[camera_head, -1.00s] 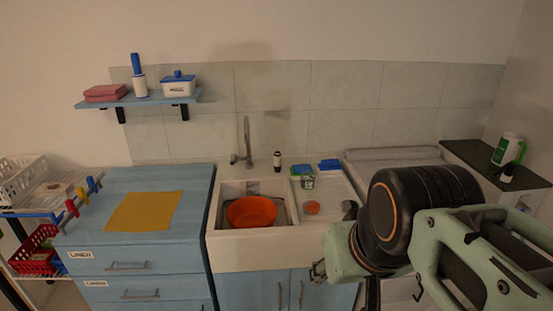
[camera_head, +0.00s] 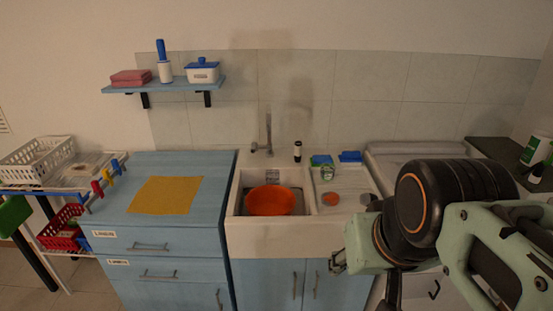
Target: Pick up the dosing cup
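I cannot make out a dosing cup for certain. A white bottle with a green handle (camera_head: 536,149) stands on the dark counter at the far right edge. My gripper (camera_head: 338,262) shows small at the lower middle, in front of the sink cabinet. It is too small to tell whether its fingers are open or shut. No object is visible in it. My arm covers much of the lower right.
An orange basin (camera_head: 271,201) sits in the sink. A green-and-blue item (camera_head: 321,160), a blue sponge (camera_head: 350,157) and a round orange thing (camera_head: 331,198) lie on the drainboard. A yellow cloth (camera_head: 165,195) lies on the blue counter (camera_head: 215,180). A wall shelf (camera_head: 165,86) hangs above.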

